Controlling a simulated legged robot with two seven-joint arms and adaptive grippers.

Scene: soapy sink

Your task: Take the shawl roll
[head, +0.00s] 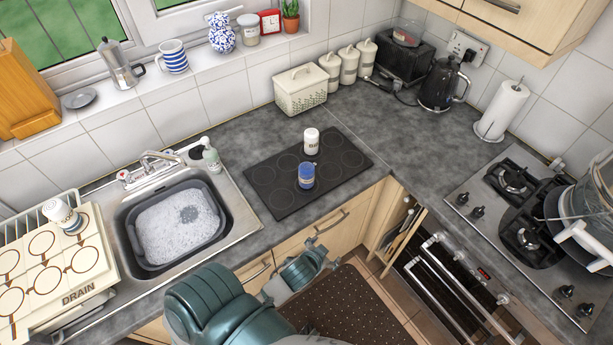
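No shawl is seen. The only roll in view is a white paper towel roll (504,106). It stands upright on a white round-based holder at the back right of the worktop, between the black kettle and the hob. Nothing of mine touches it. Teal links of my own arm show at the bottom middle, in front of the cupboards and far from the roll.
A black kettle (440,84) stands left of the roll. A gas hob (472,192) lies in front of it, with a grey vessel (583,203) at the right edge. A dark board (268,177) carries two jars. A soapy basin (136,262) sits in the sink.

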